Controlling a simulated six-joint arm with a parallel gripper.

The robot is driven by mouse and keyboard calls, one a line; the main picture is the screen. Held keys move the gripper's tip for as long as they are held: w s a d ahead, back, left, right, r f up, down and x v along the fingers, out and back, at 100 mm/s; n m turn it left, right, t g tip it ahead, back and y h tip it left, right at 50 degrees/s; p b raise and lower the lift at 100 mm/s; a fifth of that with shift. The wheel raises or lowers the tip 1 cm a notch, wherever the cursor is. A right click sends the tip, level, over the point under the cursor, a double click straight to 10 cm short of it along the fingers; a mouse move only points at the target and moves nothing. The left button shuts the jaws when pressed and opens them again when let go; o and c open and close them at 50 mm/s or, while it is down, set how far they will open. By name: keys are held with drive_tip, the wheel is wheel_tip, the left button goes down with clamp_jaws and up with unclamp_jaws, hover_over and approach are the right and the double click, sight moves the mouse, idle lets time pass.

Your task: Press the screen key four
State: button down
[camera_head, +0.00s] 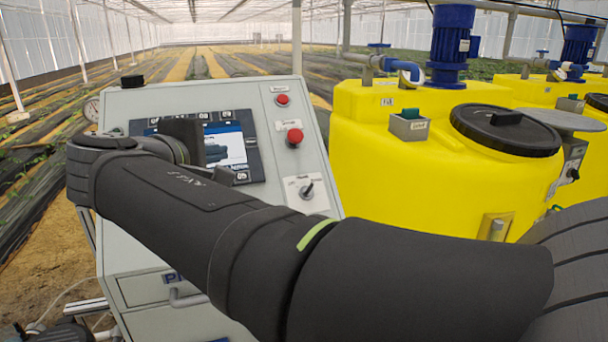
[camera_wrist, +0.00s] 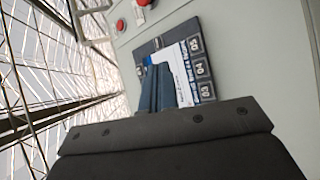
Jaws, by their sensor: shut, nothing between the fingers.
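The control panel's screen (camera_head: 232,143) has keys along its upper and lower edges. It also shows, turned sideways, in the wrist view (camera_wrist: 172,65). There, three numbered keys stand in a row on its right side. The lowest of these, just above my gripper's body, looks like key four (camera_wrist: 206,91), though its figures are small. In the head view key four is hidden behind my arm. My gripper (camera_head: 186,140) is shut and empty in front of the screen's left part. Its fingers (camera_wrist: 160,88) overlap the screen in the wrist view; I cannot tell whether they touch it.
Right of the screen are a small red button (camera_head: 282,99), a larger red button (camera_head: 295,136) and a selector switch (camera_head: 306,190). A yellow tank (camera_head: 375,125) with a blue motor (camera_head: 452,45) stands right of the grey cabinet (camera_head: 150,262).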

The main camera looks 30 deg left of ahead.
drive_tip(key=shift+s+a+n, duration=0.1)
drive_tip(key=shift+a+n, duration=0.05)
drive_tip(key=shift+n, duration=0.15)
drive_tip(key=shift+w+a+f, duration=0.7)
drive_tip(key=shift+f, duration=0.4)
drive_tip(key=shift+w+a+f, duration=0.7)
drive_tip(key=shift+f, duration=0.35)
drive_tip(key=shift+w+a+f, duration=0.7)
drive_tip(key=shift+f, duration=0.4)
drive_tip(key=shift+w+a+f, duration=0.2)
drive_tip(key=shift+f, duration=0.1)
drive_tip(key=shift+w+a+f, duration=0.15)
drive_tip(key=shift+f, duration=0.1)
idle(0.6)
drive_tip(key=shift+r, duration=0.1)
drive_tip(key=shift+s+d+r, duration=0.35)
drive_tip(key=shift+r, duration=0.15)
idle(0.4)
